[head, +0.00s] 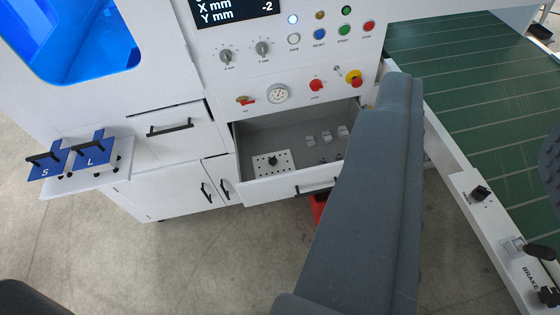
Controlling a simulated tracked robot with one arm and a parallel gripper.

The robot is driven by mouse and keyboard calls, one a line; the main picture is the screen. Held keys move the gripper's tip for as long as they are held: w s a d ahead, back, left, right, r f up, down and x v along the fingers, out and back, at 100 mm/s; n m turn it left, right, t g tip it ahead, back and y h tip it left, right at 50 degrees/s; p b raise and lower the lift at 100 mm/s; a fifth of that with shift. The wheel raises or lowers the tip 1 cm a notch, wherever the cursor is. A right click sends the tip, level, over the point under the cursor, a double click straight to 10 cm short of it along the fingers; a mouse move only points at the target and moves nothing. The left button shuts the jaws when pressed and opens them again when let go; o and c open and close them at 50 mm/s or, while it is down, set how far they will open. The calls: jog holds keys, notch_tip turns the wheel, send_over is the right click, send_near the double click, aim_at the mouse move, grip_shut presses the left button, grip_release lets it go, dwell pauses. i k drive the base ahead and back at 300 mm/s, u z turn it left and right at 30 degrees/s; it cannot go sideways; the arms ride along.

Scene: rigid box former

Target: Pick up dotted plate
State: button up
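The dotted plate (286,161) is a small white plate with rows of black dots and a black knob on top. It lies in the front left part of an open grey-floored drawer (262,133) in the white machine. My grey arm link crosses the picture right of the plate and hides the right end of the drawer. My gripper's fingertips do not show, and nothing is seen touching the plate.
Small white blocks (326,137) sit at the back of the drawer. A control panel (308,60) is above it. Blue plates marked S (46,172) and L (93,157) rest on a side shelf. A green conveyor (480,80) is at right.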

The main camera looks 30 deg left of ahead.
aim_at(281, 162)
jog(key=i, duration=0.95)
jog(key=u, duration=0.05)
